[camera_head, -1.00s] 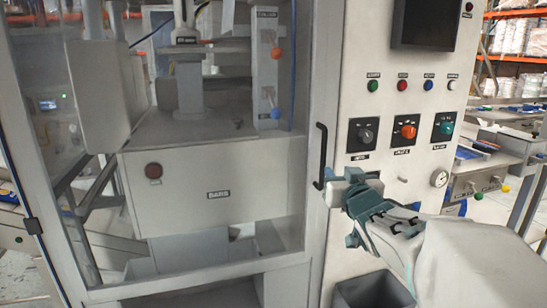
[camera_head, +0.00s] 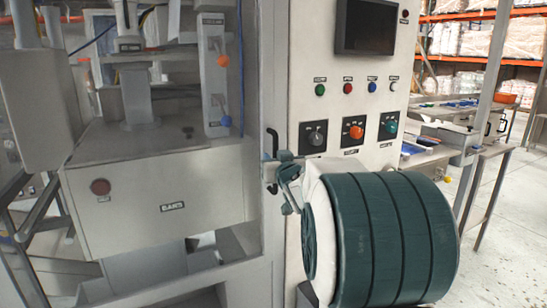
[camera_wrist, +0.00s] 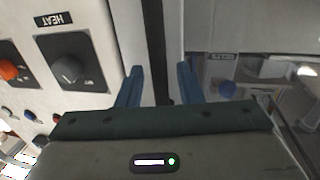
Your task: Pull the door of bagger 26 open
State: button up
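The door of the bagger is a clear panel in a grey frame (camera_head: 256,90), and it looks closed against the machine. Its black upright handle (camera_head: 269,143) is on the right edge of the door, beside the control panel. My gripper (camera_head: 272,172) is at the lower part of the handle. In the wrist view the two blue fingers (camera_wrist: 159,88) stand apart, with the dark handle bar (camera_wrist: 156,50) between them and gaps showing on both sides. The gripper looks open around the bar. My arm hides part of the lower control panel.
The white control panel (camera_head: 335,100) with knobs, coloured buttons and a dark screen (camera_head: 367,27) stands close to the right of the handle. A steel table (camera_head: 470,145) stands farther right. Bare floor (camera_head: 505,230) shows at the lower right.

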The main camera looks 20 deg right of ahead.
jog(key=shift+w, duration=0.35)
jog(key=shift+c, duration=0.3)
grip_shut()
jog(key=shift+s, duration=0.1)
jog(key=shift+s, duration=0.1)
